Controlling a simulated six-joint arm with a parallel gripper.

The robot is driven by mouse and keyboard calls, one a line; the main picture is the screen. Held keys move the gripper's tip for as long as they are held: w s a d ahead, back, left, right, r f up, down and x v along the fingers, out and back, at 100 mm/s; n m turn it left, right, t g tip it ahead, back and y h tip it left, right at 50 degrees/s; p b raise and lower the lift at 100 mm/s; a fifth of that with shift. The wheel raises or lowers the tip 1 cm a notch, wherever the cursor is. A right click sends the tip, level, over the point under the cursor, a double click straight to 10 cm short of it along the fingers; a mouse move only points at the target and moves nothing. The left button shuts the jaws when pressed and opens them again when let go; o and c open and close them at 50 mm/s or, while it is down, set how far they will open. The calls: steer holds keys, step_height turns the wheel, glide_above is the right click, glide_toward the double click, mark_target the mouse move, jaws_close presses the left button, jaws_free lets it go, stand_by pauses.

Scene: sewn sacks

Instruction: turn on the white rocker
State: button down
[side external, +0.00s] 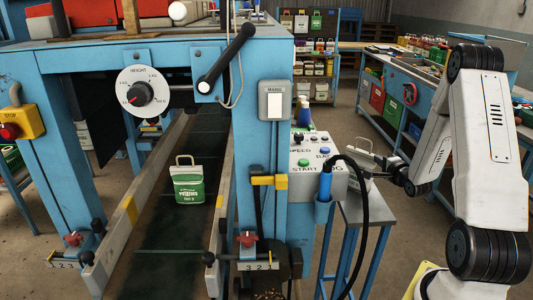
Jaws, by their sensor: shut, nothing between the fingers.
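My gripper (362,160) is to the right of the rocker and lower in the picture, beside the grey control box (304,158). It is shut and empty, apart from the rocker. Its fingertips are small and partly lost against the box and the cable, so I cannot tell whether they touch the box.
A black cable (364,215) arches from a blue holder (325,185) close to my gripper. A green-and-white sack (188,182) stands on the dark conveyor (165,235). A black lever (228,58) juts out left of the rocker. A red stop button (10,131) is far left.

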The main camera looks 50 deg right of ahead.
steer(key=s+a+f+n+g+y, duration=0.1)
steer(key=a+f+n+g+y, duration=0.2)
steer(key=a+f+g, duration=0.3)
steer(key=s+a+f+n+g+y, duration=0.1)
steer(key=a+f+n+g+y, duration=0.15)
steer(key=a, duration=0.55)
steer(key=w+a+r+n+g+y, duration=0.15)
steer(key=a+n+g, duration=0.25)
steer(key=a+n, duration=0.55)
steer(key=w+a+r+n+t+h, duration=0.1)
steer(key=a+r+n+t+h, duration=0.3)
steer(key=a+r+n, duration=0.5)
steer(key=w+a+r+n+t+h, duration=0.1)
steer(key=a+r+n+t+h, duration=0.4)
steer(key=a+r+n, duration=0.4)
steer(key=a+r+t, duration=0.1)
steer(key=a+r, duration=0.1)
steer(key=r, duration=0.4)
steer(key=a+r, duration=0.3)
steer(key=r, duration=0.3)
steer(key=shift+a+r+t+h, duration=0.3)
steer(key=shift+a+r+t, duration=0.05)
steer(key=shift+r, duration=0.05)
